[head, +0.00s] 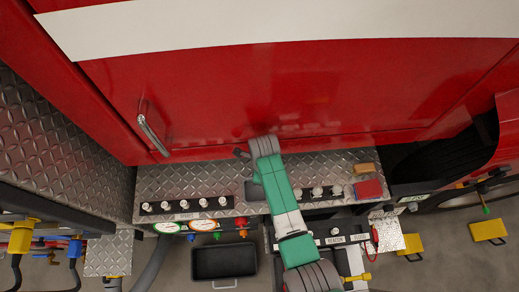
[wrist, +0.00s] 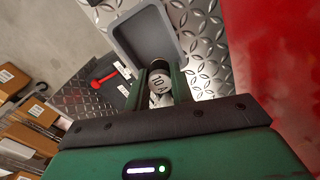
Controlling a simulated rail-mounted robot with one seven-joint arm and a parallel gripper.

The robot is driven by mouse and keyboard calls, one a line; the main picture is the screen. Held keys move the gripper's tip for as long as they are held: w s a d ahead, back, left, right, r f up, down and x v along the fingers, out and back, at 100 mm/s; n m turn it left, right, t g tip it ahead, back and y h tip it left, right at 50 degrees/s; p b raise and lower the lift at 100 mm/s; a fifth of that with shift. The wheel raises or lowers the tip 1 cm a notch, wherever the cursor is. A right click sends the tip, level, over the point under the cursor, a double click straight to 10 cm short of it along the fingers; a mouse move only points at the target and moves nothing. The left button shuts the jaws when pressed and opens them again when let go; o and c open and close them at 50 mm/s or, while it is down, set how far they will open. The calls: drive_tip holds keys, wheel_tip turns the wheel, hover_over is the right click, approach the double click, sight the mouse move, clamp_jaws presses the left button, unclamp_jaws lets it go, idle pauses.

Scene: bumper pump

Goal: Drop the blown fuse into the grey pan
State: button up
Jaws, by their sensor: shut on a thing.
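My gripper (wrist: 160,78) is shut on a short cylindrical fuse (wrist: 158,88) with a dark band and a pale face marked "10 A". The grey pan (wrist: 150,36) is shallow, rectangular and looks empty in the wrist view. It lies on the diamond-plate bumper, just beyond the fuse in the picture. I cannot tell how high the fuse is above the bumper. In the head view the pan (head: 254,194) shows partly at the left of my arm, which hides the rest. The jaws and fuse are hidden there.
The red truck body (head: 300,95) rises behind the bumper (head: 180,182). A row of switches (head: 186,204) lies left of my arm. A red block (head: 368,190) and a tan block (head: 363,169) lie to the right. A black tray (head: 224,263) is on the floor below.

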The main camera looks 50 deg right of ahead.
wheel_tip(320, 180, down, 2)
drive_tip(key=shift+f+b, duration=0.15)
drive_tip(key=shift+b, duration=0.45)
drive_tip(key=o, duration=1)
drive_tip(key=shift+o, duration=0.2)
wheel_tip(320, 180, up, 8)
drive_tip(key=shift+r, duration=0.1)
